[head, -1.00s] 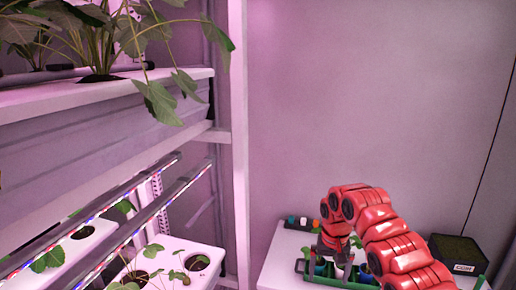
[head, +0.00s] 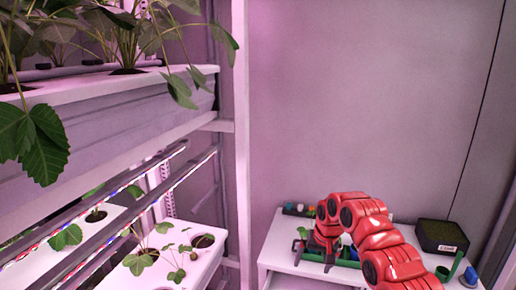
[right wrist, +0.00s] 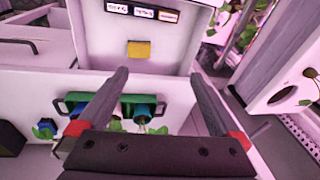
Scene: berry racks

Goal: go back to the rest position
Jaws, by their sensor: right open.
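My right arm (head: 358,222) is red and bent over the white table at the lower right of the head view. My right gripper (right wrist: 160,76) shows in the right wrist view as two dark fingers set wide apart with nothing between them. Beyond and below the fingers is a green tray (right wrist: 72,100) holding blue cups and small plants. My left gripper is in neither view.
A plant rack (head: 130,125) with leafy shelves stands left. The wall behind is bare.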

